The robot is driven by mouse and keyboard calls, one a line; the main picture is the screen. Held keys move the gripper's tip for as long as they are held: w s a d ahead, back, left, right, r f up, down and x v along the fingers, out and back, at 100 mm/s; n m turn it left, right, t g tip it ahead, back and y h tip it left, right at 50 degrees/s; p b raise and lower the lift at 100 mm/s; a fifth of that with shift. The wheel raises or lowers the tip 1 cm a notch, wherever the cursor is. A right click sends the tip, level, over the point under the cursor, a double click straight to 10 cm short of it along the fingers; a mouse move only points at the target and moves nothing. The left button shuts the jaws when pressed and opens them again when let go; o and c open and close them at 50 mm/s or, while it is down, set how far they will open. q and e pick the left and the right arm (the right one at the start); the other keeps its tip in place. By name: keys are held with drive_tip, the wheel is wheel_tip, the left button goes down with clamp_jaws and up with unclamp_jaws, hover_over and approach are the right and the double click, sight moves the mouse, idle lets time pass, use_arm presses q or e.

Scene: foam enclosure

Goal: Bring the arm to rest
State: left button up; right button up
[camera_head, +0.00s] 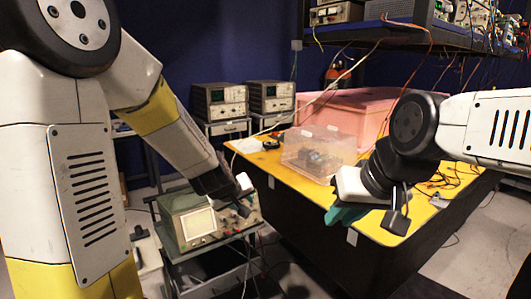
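My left arm comes in from the left, large and close. Its dark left gripper (241,197) is in front of an oscilloscope on a low cart, with its fingertips small and dark against it. I cannot tell whether it is open or shut. My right arm comes in from the right. Its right gripper (372,208) hangs over the front edge of the yellow table (388,238). A teal piece (345,215) shows just below the gripper's white part; I cannot tell whether it is held. The fingers are mostly hidden by the wrist.
A clear plastic box (310,152) stands on the yellow table, with a pink foam enclosure (345,108) behind it. The oscilloscope (190,224) is on the cart. Instruments fill a shelf (420,36) at the upper right. Cables trail over the table's right part.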

use_arm(q)
drive_tip(key=s+a+r+m+g, duration=0.1)
drive_tip(key=s+a+r, duration=0.1)
drive_tip(key=s, duration=0.5)
drive_tip(key=s+a+r+m, duration=0.2)
drive_tip(key=s+r, duration=0.3)
drive_tip(key=s, duration=0.3)
drive_tip(key=s+a+r+m+g, duration=0.1)
drive_tip(key=s+a+r+m, duration=0.1)
drive_tip(key=s, duration=0.6)
wheel_tip(320, 180, up, 2)
drive_tip(key=shift+s+a+r+g, duration=0.15)
drive_tip(key=shift+a+r+g, duration=0.15)
drive_tip(key=shift+a, duration=0.3)
